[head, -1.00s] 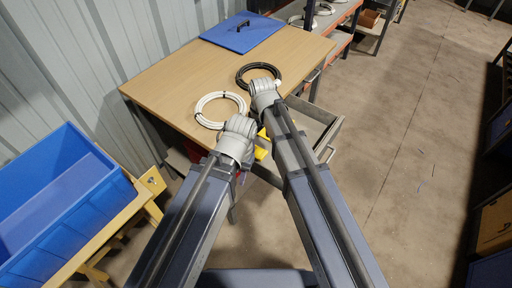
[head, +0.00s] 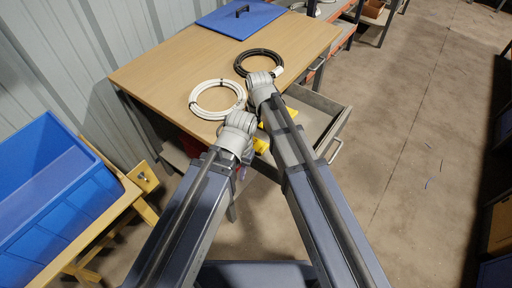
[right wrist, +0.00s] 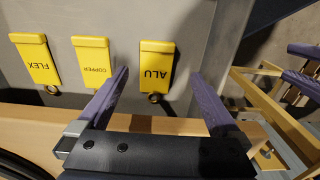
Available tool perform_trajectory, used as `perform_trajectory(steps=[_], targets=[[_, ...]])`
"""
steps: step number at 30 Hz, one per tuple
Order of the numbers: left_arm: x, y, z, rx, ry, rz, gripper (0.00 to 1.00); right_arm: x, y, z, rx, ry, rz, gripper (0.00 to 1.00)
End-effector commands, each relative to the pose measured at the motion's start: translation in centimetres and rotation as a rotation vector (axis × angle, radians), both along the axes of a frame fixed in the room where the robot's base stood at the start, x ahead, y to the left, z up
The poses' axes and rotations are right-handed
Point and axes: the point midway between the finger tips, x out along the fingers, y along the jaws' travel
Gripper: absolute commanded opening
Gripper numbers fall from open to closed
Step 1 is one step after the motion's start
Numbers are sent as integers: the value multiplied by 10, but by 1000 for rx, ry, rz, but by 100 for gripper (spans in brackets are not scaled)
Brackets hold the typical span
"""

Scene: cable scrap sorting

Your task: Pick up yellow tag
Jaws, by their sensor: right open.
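Three yellow tags lie in a grey drawer in the right wrist view, their lettering upside down: a FLEX tag (right wrist: 36,62), a COPPER tag (right wrist: 93,65) and an ALU tag (right wrist: 156,62), which has a ring at its lower end. My right gripper (right wrist: 158,76) is open, its two purple fingers on either side of the ALU tag with gaps at both sides. In the head view the drawer (head: 327,104) stands out from the bench, and my arms mostly hide the yellow tags (head: 262,145). My left gripper's jaws do not show clearly.
The wooden bench (head: 170,75) holds a white cable coil (head: 193,104), a black cable coil (head: 239,68) and a blue lid (head: 262,20). A blue bin (head: 50,200) stands at the left. Open floor (head: 400,160) lies to the right.

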Motion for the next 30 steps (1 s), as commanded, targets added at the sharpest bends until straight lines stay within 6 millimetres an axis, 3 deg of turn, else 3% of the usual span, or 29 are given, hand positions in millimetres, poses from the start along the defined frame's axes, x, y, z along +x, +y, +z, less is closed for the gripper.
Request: perform_trajectory(steps=[8,21,30], targets=[[0,0,-8,0,0,0,30,0,-1,-8,0,0,0,100],[0,0,-55,0,0,0,30,3,-5,-55,0,0,-1,100],[0,0,-54,0,0,0,30,3,-5,-54,0,0,0,99]])
